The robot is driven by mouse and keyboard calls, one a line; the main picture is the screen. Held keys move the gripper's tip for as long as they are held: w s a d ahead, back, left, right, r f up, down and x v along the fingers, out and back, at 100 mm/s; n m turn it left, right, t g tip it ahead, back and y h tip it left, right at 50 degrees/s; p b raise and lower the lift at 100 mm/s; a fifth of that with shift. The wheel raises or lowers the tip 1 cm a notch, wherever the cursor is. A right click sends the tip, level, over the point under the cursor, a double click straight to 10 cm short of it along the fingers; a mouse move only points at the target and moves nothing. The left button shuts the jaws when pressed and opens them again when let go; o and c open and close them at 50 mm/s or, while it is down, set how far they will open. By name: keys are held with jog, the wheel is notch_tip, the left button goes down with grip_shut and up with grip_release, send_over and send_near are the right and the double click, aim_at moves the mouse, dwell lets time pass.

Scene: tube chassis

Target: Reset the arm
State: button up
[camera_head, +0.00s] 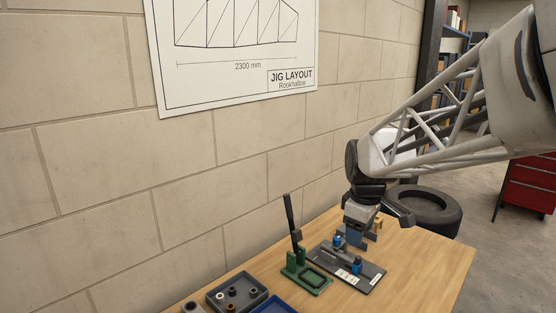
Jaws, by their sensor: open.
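My gripper (362,236) points down at the end of my arm, over the right part of the wooden table. It is open, and its fingers are above or just behind a dark grey plate (372,281) that carries blue parts. A blue part (357,266) stands at the plate's right side. I see nothing held between the fingers, though the view is small there and the exact gap to the plate cannot be told.
A green fixture (307,279) with an upright black lever (291,215) stands left of the plate. A grey tray (262,290) with small rings and a blue tray (272,305) are at front left. The table (435,265) is clear at right. A block wall stands behind; a tyre (432,210) lies beyond.

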jog(key=s+f+m+t, duration=0.1)
jog(key=s+m, duration=0.9)
jog(key=s, duration=1.5)
jog(key=shift+a+f+m, duration=0.25)
jog(key=shift+f+m, duration=0.05)
jog(key=shift+f, duration=0.05)
